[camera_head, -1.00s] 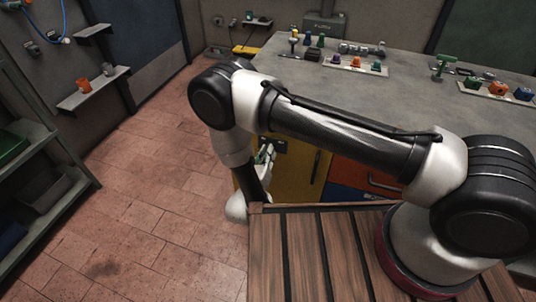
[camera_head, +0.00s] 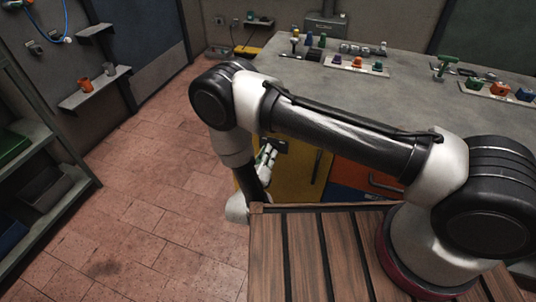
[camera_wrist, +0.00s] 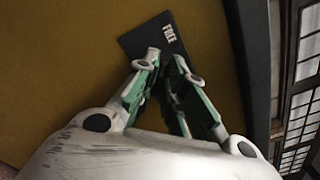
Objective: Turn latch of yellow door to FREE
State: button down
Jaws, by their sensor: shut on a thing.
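The yellow door (camera_head: 298,172) is on the front of the grey workbench, and it fills much of the wrist view (camera_wrist: 70,60). A dark latch plate (camera_wrist: 150,38) with white lettering "FREE" is on it; the plate also shows in the head view (camera_head: 279,144). My gripper (camera_wrist: 172,72) is at the plate, its green-padded fingers shut on the latch. The latch handle is mostly hidden between the fingers, so its exact angle cannot be told. In the head view my gripper (camera_head: 266,155) is low beside the door, partly behind my arm.
An orange drawer (camera_head: 362,178) and a blue one (camera_head: 350,194) are right of the yellow door. The workbench top (camera_head: 410,95) carries several small coloured parts. A shelf rack (camera_head: 45,170) stands at the left. The tiled floor between is clear.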

jog(key=c, duration=1.5)
grip_release()
notch_tip(320, 180, up, 10)
